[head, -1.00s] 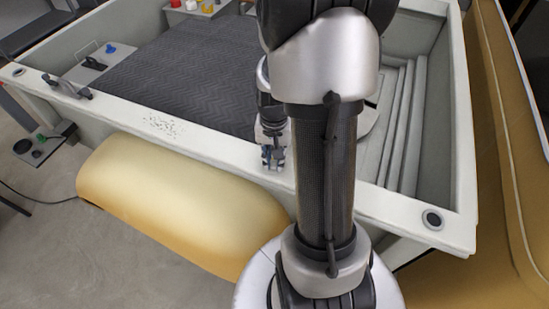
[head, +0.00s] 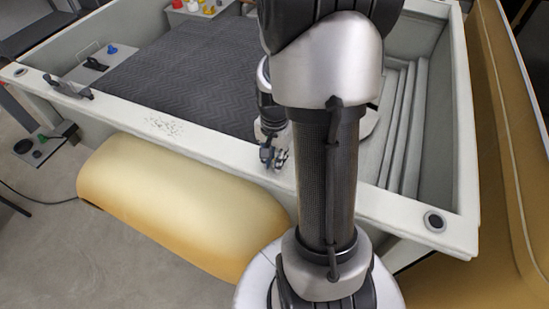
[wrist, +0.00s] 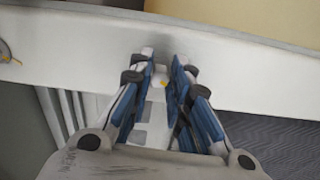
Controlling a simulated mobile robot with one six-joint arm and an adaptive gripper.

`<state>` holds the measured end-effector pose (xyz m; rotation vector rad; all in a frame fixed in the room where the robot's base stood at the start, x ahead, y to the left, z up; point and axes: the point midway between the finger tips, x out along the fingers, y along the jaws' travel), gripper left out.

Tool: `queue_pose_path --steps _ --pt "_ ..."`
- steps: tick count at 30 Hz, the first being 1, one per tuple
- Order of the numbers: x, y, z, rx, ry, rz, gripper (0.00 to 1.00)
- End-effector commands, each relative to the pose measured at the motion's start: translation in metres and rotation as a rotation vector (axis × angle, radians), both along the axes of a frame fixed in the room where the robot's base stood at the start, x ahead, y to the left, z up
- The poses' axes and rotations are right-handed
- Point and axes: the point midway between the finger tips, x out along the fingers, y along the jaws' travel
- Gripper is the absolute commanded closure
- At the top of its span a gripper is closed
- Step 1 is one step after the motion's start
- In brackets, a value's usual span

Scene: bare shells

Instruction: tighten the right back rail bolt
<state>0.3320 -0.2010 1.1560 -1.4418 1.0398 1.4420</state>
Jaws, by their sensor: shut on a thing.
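The pale rail (head: 215,135) runs along the near edge of the open hull; in the wrist view it is the wide white band (wrist: 230,70). My gripper (head: 273,160) is at this rail, just left of my arm's column. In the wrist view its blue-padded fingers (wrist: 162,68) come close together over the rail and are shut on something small. That thing, at the place of the bolt, is almost wholly hidden by the fingers; only a small yellow spot shows between them. I cannot tell how far the bolt is turned in.
A dark cleat (head: 67,88) stands on the rail at left. A round dark fitting (head: 434,221) sits in the right corner. A yellow cushion-like fender (head: 180,195) hangs outside the rail. Dark ribbed matting (head: 185,75) covers the hull floor. My arm hides part of the rail.

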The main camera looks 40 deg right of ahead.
Motion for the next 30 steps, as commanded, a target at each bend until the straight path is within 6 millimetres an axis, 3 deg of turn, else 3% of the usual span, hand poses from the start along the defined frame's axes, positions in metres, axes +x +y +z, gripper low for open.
queue_pose_path --steps 3,4,13,23,30 --pt "0.0 0.0 0.0 0.0 0.0 -0.001 1.0" --pt "0.0 0.0 0.0 0.0 0.0 -0.001 0.82" --pt "0.0 0.0 0.0 0.0 0.0 0.001 0.62" --pt "0.0 0.0 0.002 -0.001 -0.001 0.001 0.62" --pt "0.002 -0.001 0.037 -0.004 -0.007 0.001 0.62"
